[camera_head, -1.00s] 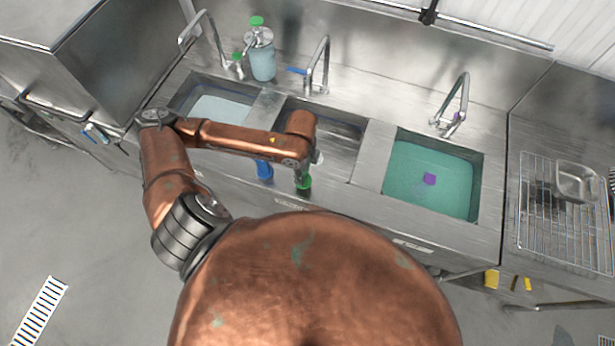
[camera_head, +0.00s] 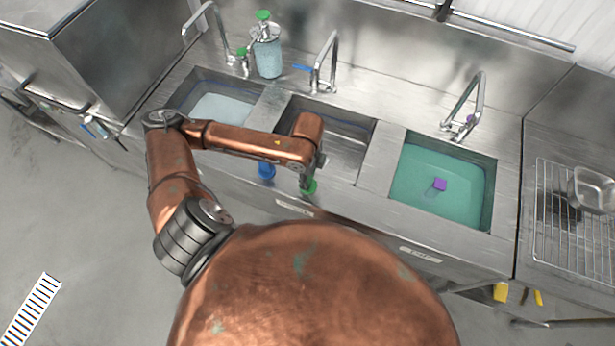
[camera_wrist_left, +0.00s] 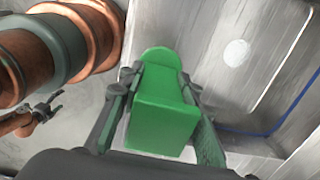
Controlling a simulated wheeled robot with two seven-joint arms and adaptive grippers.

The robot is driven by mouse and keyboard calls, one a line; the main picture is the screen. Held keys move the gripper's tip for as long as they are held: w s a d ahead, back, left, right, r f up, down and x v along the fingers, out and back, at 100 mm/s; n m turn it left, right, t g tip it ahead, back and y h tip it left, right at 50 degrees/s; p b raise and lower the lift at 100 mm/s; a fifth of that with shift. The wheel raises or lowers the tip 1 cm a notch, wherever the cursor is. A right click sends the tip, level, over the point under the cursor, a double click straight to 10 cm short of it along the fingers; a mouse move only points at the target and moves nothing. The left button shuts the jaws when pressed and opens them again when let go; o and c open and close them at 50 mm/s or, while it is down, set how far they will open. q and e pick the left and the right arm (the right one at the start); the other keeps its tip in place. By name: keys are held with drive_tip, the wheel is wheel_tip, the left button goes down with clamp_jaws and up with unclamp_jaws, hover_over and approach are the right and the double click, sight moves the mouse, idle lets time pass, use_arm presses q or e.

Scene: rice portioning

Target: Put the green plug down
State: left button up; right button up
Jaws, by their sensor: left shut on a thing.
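The green plug (camera_wrist_left: 160,112) fills the middle of the left wrist view, between the two dark fingers of my left gripper (camera_wrist_left: 158,100). The gripper is shut on it. In the head view the green plug (camera_head: 309,187) shows below the end of my left arm, at the front edge of the sink counter near the middle basin (camera_head: 345,150). My arm hides most of the gripper there. I cannot tell whether the plug touches the counter. My right gripper is not in view.
A blue plug (camera_head: 266,170) is at the counter's front edge, left of the green one. The right basin (camera_head: 415,190) holds green water with a purple block (camera_head: 440,184). The left basin (camera_head: 220,108) holds pale water. A soap bottle (camera_head: 268,55) stands behind.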

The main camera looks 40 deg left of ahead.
use_arm(q)
drive_tip(key=o, duration=1.3)
drive_tip(key=shift+f, duration=0.1)
drive_tip(key=shift+r, duration=0.35)
wheel_tip(320, 180, up, 11)
drive_tip(key=shift+f+p, duration=0.15)
drive_tip(key=shift+p, duration=0.75)
drive_tip(key=shift+r, duration=0.5)
drive_tip(key=shift+f, duration=0.1)
